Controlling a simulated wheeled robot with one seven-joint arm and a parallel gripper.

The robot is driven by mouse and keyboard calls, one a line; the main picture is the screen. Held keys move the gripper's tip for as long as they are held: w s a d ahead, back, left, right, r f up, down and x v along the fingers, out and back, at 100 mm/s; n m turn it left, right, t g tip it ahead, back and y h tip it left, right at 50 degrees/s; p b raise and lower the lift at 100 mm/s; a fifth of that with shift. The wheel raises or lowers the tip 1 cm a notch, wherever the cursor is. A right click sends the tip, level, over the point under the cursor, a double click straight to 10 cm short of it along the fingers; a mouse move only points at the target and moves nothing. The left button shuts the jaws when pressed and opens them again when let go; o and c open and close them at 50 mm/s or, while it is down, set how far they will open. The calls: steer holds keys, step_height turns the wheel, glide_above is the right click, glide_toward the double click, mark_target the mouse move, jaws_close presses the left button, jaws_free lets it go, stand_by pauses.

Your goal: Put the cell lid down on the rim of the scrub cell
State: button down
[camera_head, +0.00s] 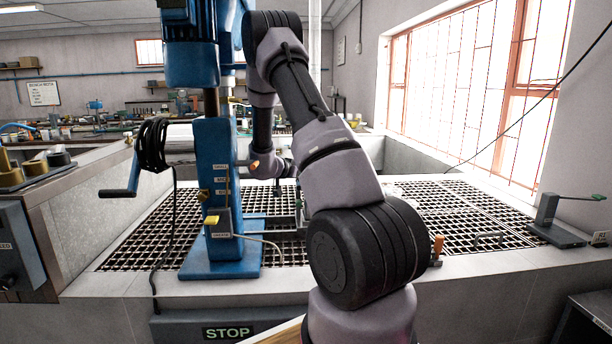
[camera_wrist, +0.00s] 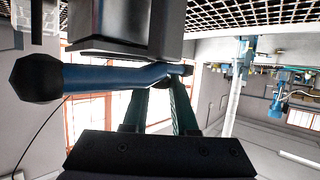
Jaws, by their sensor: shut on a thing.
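In the wrist view, which is turned over, a grey metal box that looks like the scrub cell (camera_wrist: 125,20) stands by the grating. A thin dark plate along its edge appears to be the cell lid (camera_wrist: 118,50). My gripper (camera_wrist: 166,86) has two dark green fingers beside that edge, shut on what appears to be the lid's grip. I cannot tell whether the lid touches the rim. In the head view my own arm and a blue machine hide most of the cell and lid.
The blue machine (camera_head: 217,200) with a crank (camera_head: 120,190) stands on the grating (camera_head: 440,200), left of my arm. A small dark stand (camera_head: 553,222) is at the right edge. A STOP panel (camera_head: 228,331) is in front. Grating to the right is mostly clear.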

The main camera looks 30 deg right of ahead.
steer(key=shift+f, duration=0.1)
steer(key=c, duration=0.6)
jaws_free()
step_height(320, 180, up, 10)
steer(key=shift+s, duration=0.1)
